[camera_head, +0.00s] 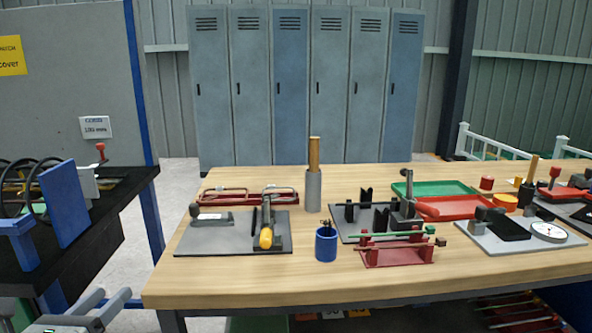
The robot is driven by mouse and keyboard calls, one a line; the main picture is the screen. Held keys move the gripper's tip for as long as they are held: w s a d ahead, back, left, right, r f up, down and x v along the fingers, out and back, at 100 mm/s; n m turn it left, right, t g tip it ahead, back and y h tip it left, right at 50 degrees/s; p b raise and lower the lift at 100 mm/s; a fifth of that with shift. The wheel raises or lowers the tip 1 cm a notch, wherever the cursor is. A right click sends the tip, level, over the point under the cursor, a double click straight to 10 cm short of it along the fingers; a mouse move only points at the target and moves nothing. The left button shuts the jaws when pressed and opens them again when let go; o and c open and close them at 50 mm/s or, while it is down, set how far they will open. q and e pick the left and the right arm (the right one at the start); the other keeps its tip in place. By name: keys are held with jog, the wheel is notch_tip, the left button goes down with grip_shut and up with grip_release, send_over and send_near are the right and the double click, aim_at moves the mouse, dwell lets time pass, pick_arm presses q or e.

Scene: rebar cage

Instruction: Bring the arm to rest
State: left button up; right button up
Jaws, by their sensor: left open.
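My left gripper (106,306) shows at the bottom left corner, cut off by the picture's edge. Its grey fingers are apart, with nothing seen between them. It is low, in front of the black bench (110,195) and left of the wooden table (215,289). It appears apart from both. Most of my left arm is out of the picture. My right gripper does not show.
Black rings (20,190) and a blue plate (62,204) stand on the bench. Lockers (300,95) stand behind.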

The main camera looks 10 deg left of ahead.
pick_arm(q)
jog(key=s+d+f+n+g+p, duration=0.1)
jog(key=s+d+f+n+g, duration=0.1)
jog(key=d+f+n, duration=0.35)
jog(key=s+d+f+n+g+p, duration=0.1)
jog(key=s+d+f+n+g, duration=0.1)
jog(key=f+n, duration=0.7)
jog(key=s+d+f+n+g+h+p, duration=0.1)
jog(key=s+d+n, duration=0.1)
jog(key=d+n, duration=0.6)
jog(key=s+d+f+n+g+h+p, duration=0.1)
jog(key=s+d+n+h, duration=0.1)
jog(key=d+n, duration=0.6)
jog(key=shift+s+f+n+g+h, duration=0.35)
jog(key=shift+s+n, duration=0.1)
jog(key=shift+s, duration=0.3)
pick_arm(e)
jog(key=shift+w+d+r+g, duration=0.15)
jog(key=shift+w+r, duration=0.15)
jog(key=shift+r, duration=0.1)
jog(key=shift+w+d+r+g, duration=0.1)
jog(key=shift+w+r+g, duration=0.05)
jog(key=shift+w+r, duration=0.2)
